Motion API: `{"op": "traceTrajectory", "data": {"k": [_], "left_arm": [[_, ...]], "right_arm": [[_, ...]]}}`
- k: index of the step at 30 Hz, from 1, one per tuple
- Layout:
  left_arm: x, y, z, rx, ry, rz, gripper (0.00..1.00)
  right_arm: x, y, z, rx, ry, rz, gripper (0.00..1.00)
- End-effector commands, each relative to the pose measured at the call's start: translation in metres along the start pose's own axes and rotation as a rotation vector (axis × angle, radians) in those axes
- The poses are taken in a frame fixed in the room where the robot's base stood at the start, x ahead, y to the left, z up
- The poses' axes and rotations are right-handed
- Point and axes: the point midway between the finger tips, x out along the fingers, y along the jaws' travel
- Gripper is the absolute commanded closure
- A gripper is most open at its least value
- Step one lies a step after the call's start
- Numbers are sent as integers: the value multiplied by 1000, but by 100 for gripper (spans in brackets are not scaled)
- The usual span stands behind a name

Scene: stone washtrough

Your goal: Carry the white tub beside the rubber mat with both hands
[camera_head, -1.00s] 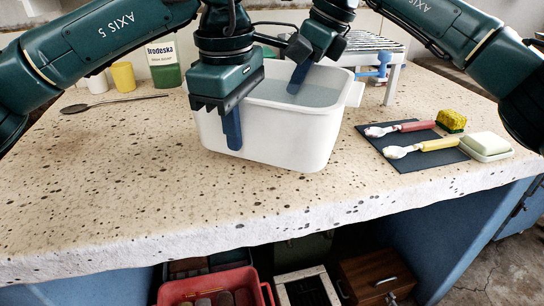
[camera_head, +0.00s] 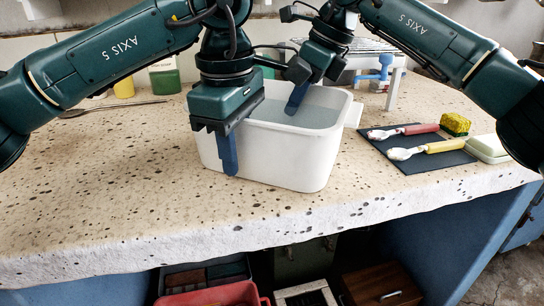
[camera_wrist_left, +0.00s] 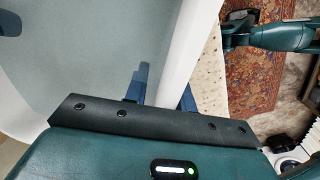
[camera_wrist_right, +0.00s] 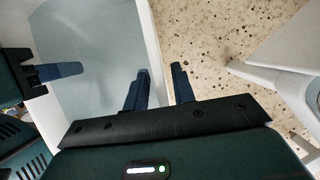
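The white tub (camera_head: 285,160) holds greyish water and stands over the stone top, left of the dark mat (camera_head: 430,158). I cannot tell whether its base touches the stone. My left gripper (camera_head: 229,155) is shut on its near left wall, one blue finger showing outside. The left wrist view shows the wall between the fingers (camera_wrist_left: 163,88). My right gripper (camera_head: 293,103) is at the far wall, one finger visible inside over the water.
On the mat lie a red-handled spoon (camera_head: 405,131) and a yellow-handled spoon (camera_head: 430,149). A yellow sponge (camera_head: 455,124) and a pale green-white box (camera_head: 488,148) are beside them. A white rack (camera_head: 394,78) stands behind. The stone top's left front is clear.

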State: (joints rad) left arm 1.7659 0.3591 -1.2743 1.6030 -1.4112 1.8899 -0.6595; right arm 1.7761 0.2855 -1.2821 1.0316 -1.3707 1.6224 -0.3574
Motion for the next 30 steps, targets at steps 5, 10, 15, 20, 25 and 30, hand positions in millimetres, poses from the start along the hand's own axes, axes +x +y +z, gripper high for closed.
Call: {"op": "traceTrajectory", "data": {"k": [5, 10, 15, 20, 25, 30], "left_arm": [[0, 0, 0, -1, 0, 1, 75], [-11, 0, 0, -1, 0, 2, 75], [-43, 1, 1, -1, 0, 5, 75], [-79, 0, 1, -1, 0, 4, 75], [-106, 0, 0, -2, 2, 4, 75], [-118, 0, 0, -1, 1, 2, 75]], "right_arm": [[0, 0, 0, -1, 0, 1, 75], [0, 0, 0, -1, 0, 1, 75], [0, 0, 0, -1, 0, 1, 75], [0, 0, 0, -1, 0, 1, 75], [0, 0, 0, -1, 0, 1, 75], [0, 0, 0, -1, 0, 1, 75]]}}
